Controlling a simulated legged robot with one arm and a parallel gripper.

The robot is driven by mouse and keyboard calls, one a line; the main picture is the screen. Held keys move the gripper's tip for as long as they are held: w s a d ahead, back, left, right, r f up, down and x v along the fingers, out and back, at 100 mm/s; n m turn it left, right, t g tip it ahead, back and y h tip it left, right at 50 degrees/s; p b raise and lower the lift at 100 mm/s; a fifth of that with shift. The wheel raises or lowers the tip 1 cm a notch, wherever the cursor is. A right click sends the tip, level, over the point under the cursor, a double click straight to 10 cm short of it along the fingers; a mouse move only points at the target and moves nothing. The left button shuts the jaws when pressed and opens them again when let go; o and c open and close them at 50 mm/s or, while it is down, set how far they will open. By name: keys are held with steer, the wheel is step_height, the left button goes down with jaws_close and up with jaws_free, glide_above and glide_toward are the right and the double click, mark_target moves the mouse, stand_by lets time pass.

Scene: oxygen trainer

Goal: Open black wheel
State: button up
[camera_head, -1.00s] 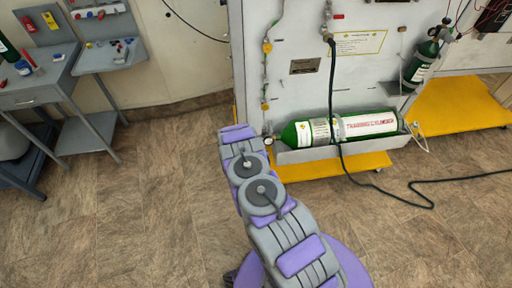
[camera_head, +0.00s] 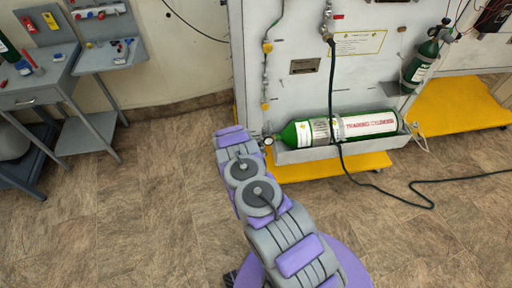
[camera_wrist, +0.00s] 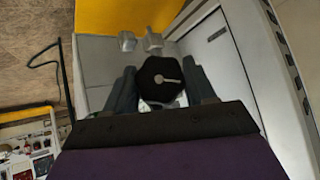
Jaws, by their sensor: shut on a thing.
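The black wheel (camera_wrist: 161,80) is a dark, many-sided knob with a light slot-like mark on its face, in the middle of the wrist view. My gripper (camera_wrist: 162,88) has one finger on each side of the wheel and is shut on it. In the head view my arm covers the area left of the green training cylinder (camera_head: 345,128), and the wheel and my fingers cannot be made out there. The cylinder lies on its side in a grey tray (camera_head: 330,152) on the panel.
The white panel (camera_head: 380,75) stands behind the cylinder, with a yellow base (camera_head: 325,170) below. A black hose (camera_head: 331,95) hangs from it and runs over the floor to the right. A grey tool bench (camera_head: 40,92) stands at the left. Floor between is clear.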

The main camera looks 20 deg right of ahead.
steer(key=shift+w+a+n+g+h, duration=0.15)
steer(key=shift+n+g+h, duration=0.5)
steer(key=shift+g, duration=0.65)
steer(key=shift+n, duration=0.25)
steer(key=o, duration=0.8)
steer(key=shift+f, duration=0.15)
steer(key=shift+o, duration=1.1)
steer(key=shift+r, duration=0.2)
steer(key=p+v, duration=0.4)
steer(key=v, duration=1.3)
steer(key=shift+w+a, duration=0.2)
steer(key=shift+w, duration=0.05)
steer(key=shift+d, duration=0.1)
